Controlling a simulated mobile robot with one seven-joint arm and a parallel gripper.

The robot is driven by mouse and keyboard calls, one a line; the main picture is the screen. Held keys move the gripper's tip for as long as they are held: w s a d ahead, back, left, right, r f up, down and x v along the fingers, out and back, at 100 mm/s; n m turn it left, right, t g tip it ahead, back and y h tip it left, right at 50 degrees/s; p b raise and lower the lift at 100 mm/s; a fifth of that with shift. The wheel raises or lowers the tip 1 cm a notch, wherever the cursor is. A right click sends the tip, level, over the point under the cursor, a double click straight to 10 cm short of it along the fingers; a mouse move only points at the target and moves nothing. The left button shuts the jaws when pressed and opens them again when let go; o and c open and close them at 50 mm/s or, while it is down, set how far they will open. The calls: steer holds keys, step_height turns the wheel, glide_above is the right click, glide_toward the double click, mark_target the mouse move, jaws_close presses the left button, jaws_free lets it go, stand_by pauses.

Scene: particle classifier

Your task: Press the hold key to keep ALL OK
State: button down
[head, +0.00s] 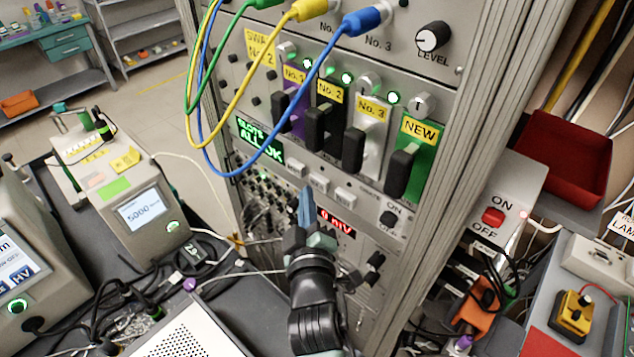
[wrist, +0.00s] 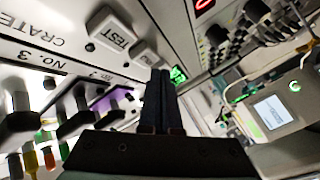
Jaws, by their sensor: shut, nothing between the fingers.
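A row of small pale keys sits on the rack panel below the module handles: a left key (head: 296,168), a middle key (head: 319,181) and a right key (head: 345,195). Their labels are too small to read in the head view. In the wrist view one key reads TEST (wrist: 112,33); the key beside it (wrist: 148,55) has no readable label. I cannot tell which is the hold key. The green display (head: 260,140) reads SLOTS ALL OK. My gripper (head: 306,192) is shut and empty, its blue fingers just below the keys; contact cannot be told.
Several module handles (head: 353,150) stick out above the keys, with green lamps lit. Blue, yellow and green cables (head: 228,172) loop in front of the rack at left.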

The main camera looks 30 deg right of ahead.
steer(key=shift+w+d+p, duration=0.15)
steer(key=shift+d+p, duration=0.2)
steer(key=shift+d, duration=0.05)
steer(key=shift+w+d+p, duration=0.3)
steer(key=shift+d+p, duration=0.55)
steer(key=shift+p, duration=0.2)
stand_by(0.9)
steer(key=shift+s+a+b, duration=0.25)
steer(key=shift+a+b, duration=0.25)
steer(key=shift+a, duration=0.15)
steer(key=shift+s+a+b, duration=0.25)
steer(key=shift+a+b, duration=0.25)
steer(key=shift+a, duration=0.1)
steer(key=a+b, duration=0.1)
steer(key=s+a+b, duration=0.1)
steer(key=a, duration=0.1)
steer(key=a+b, duration=0.1)
steer(key=shift+s+a+b, duration=0.35)
steer(key=shift+b, duration=0.05)
